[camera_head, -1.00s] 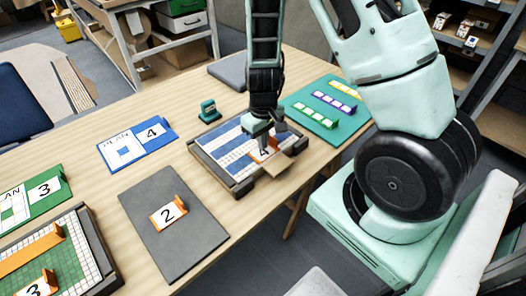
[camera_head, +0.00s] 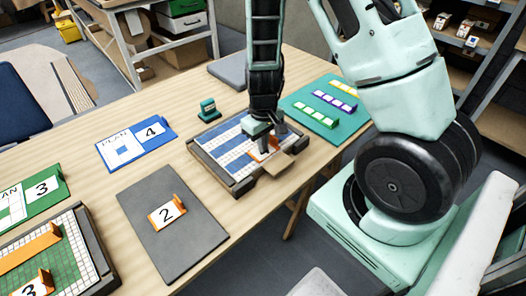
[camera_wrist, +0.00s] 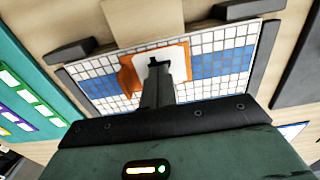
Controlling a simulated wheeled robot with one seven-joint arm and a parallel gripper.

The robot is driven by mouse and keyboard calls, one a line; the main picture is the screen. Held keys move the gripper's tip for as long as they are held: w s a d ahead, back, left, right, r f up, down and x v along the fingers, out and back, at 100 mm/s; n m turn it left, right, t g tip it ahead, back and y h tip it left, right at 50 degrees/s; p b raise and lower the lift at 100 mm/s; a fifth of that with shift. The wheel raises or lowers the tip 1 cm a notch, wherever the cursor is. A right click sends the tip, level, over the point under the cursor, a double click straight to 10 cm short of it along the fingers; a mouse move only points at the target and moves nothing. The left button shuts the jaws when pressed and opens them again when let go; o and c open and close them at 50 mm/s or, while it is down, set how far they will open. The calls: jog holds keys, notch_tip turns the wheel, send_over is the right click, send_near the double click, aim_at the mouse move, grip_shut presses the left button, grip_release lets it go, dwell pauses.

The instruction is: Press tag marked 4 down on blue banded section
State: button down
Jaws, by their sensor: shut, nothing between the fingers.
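The blue banded panel (camera_head: 215,143) is a dark-framed tray of white and blue tiles on the table; it also shows in the wrist view (camera_wrist: 212,62). An orange-edged tag with a white face (camera_head: 268,154) lies at the panel's right part, partly hidden under my gripper. In the wrist view the tag (camera_wrist: 180,56) lies over the tiles, across white and blue. My gripper (camera_wrist: 158,64) is shut and its tips are over the white face, with nothing between them. Whether they touch it I cannot tell. The tag's number is hidden.
A tag marked 2 (camera_head: 166,215) lies on a grey mat (camera_head: 190,245). A blue plan card marked 4 (camera_head: 136,142) and a green card marked 3 (camera_head: 35,200) lie leftward. A teal board with tile strips (camera_head: 300,103) and a small green stamp-like object (camera_head: 209,110) are near the panel.

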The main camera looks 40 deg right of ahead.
dwell(0.6)
notch_tip(320, 180, up, 8)
jog(key=p, duration=0.7)
jog(key=shift+f, duration=0.15)
dwell(0.3)
jog(key=s+a+r+n+y, duration=0.1)
jog(key=s+a+r+n, duration=0.15)
jog(key=a+r, duration=0.5)
jog(key=s+a+r+n+y, duration=0.1)
jog(key=s+a+r, duration=0.25)
jog(key=a, duration=0.65)
jog(key=s+a+r+n, duration=0.2)
jog(key=s+r, duration=0.1)
jog(key=s, duration=0.3)
jog(key=s+a+r+n+h, duration=0.1)
jog(key=s+a+r+n, duration=0.1)
jog(key=s+a+r, duration=0.1)
jog(key=s+r, duration=0.1)
jog(key=s, duration=0.1)
jog(key=shift+s+r+b, duration=0.2)
jog(key=shift+s+b, duration=0.1)
jog(key=shift+s, duration=0.1)
